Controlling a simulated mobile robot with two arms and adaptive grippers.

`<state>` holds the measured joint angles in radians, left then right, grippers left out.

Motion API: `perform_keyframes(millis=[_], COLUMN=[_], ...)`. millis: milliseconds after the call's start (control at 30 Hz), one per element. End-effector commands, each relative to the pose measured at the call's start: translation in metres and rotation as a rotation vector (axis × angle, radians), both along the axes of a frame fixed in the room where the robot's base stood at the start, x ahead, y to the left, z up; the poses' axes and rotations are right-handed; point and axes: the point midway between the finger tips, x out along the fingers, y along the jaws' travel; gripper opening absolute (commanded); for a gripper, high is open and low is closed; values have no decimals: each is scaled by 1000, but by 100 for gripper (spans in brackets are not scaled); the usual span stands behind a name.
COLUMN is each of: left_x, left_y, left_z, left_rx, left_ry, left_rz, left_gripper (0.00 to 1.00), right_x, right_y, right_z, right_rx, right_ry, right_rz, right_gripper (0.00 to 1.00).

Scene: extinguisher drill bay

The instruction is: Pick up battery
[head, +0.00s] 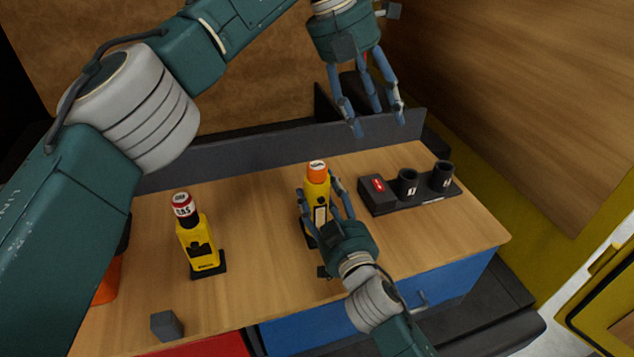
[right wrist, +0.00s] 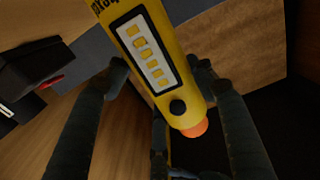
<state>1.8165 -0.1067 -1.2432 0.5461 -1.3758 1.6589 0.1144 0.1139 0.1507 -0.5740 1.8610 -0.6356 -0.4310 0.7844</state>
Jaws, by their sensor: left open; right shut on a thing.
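My right gripper (head: 322,192) is shut on a yellow device with an orange top (head: 317,172), upright at the middle of the wooden table. In the right wrist view the device (right wrist: 181,75) lies between my fingers (right wrist: 160,85), its light panel facing the camera and its orange tip pointing down. My left gripper (head: 376,115) is open and empty, above the table's back edge. A small grey block (head: 166,326) lies at the front left. I cannot tell which block is the battery.
A yellow device with a "GAS" label (head: 199,245) stands on a black base at the left. Two black cups (head: 407,182) stand in the holder. An orange container (head: 107,282) is partly hidden behind my left arm. The wooden table (head: 255,290) is clear between the devices.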

Motion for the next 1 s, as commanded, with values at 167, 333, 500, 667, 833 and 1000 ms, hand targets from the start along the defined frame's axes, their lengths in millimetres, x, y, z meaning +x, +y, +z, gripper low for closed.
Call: perform_keyframes(millis=[167,333,500,667,833,1000], left_x=[-2,-5,-6,-6,-6,-5], left_y=[74,101,104,103,102,102], left_z=[-3,-3,-26,-54,-67,-78], left_rx=[299,404,412,410,410,408], left_ry=[25,41,43,43,42,43], left_rz=[104,152,154,153,155,153], left_gripper=[54,54,54,54,54,54], right_x=[0,0,0,0,0,0], right_y=[0,0,1,1,1,1], right_z=[2,2,2,2,2,2], right_rx=[2,2,2,2,3,2], right_ry=[-3,-4,-4,-4,-3,-4], right_rz=[1,1,1,1,1,1], right_gripper=[10,10,10,10,10,10])
